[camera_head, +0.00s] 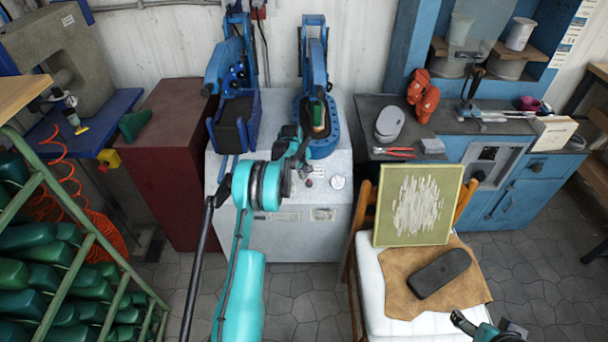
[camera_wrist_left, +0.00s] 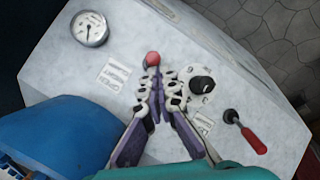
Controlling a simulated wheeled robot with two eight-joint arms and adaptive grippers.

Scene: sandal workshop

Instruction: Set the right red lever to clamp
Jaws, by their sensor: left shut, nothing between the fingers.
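My left gripper (camera_wrist_left: 157,82) is shut and empty over the top of the grey machine (camera_head: 225,180). In the head view the left gripper (camera_head: 302,160) is partly hidden by its own wrist. The right red lever (camera_wrist_left: 152,59), nearer the gauge, shows its round red end just past the fingertips, very near or touching them; I cannot tell which. It is a small red spot in the head view (camera_head: 307,182). The other red lever (camera_wrist_left: 252,143) lies to the lower right in the wrist view. My right gripper (camera_head: 462,322) is partly in view at the bottom right.
A round gauge (camera_wrist_left: 89,28), a black knob (camera_wrist_left: 202,88) and printed labels are on the panel. Two blue presses (camera_head: 233,125) (camera_head: 318,130) stand on the machine behind my gripper.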

